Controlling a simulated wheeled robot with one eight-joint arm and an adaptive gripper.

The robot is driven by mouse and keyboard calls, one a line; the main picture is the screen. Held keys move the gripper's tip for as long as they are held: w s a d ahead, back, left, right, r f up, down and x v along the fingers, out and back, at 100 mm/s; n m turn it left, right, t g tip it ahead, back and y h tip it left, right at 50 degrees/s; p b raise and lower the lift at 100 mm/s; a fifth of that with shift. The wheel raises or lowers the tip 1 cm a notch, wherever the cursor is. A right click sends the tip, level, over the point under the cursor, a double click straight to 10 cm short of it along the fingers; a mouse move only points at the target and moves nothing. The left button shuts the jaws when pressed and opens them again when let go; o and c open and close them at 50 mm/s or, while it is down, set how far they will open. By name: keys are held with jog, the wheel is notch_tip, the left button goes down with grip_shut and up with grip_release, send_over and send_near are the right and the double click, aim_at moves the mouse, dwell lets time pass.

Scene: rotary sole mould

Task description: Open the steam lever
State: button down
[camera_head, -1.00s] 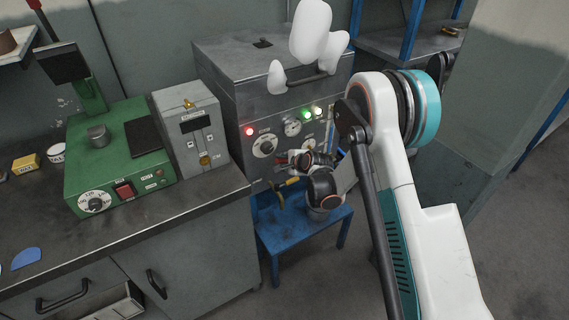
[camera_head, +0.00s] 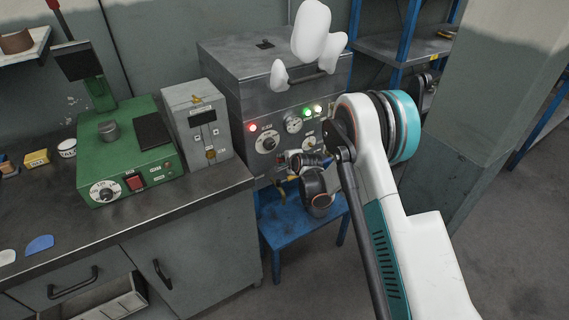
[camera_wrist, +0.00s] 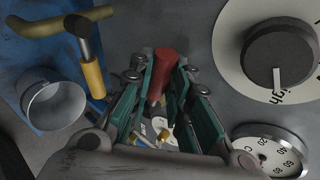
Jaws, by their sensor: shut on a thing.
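A lever with a red grip (camera_wrist: 166,62) stands out from the grey front panel of the steam machine (camera_head: 270,100). My gripper (camera_wrist: 160,75) is shut on this red grip, with a teal-lined finger on each side in the wrist view. In the head view, my gripper (camera_head: 284,164) is at the lower front of the panel, below a dial. The wrist partly hides the lever there, and its exact angle cannot be told.
A black knob (camera_wrist: 278,56) and a round gauge (camera_wrist: 270,150) sit close right of my gripper in the wrist view. A yellow-handled part (camera_wrist: 92,72) and a metal cup (camera_wrist: 52,100) are at left. A blue stand (camera_head: 285,228) is below; a workbench (camera_head: 150,215) is left.

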jog(key=shift+f, duration=0.2)
dwell(0.3)
jog(key=c, duration=1.8)
grip_release()
jog(key=shift+s, duration=0.1)
jog(key=v, duration=1.2)
jog(key=shift+s+a+f, duration=0.1)
jog(key=shift+a, duration=0.1)
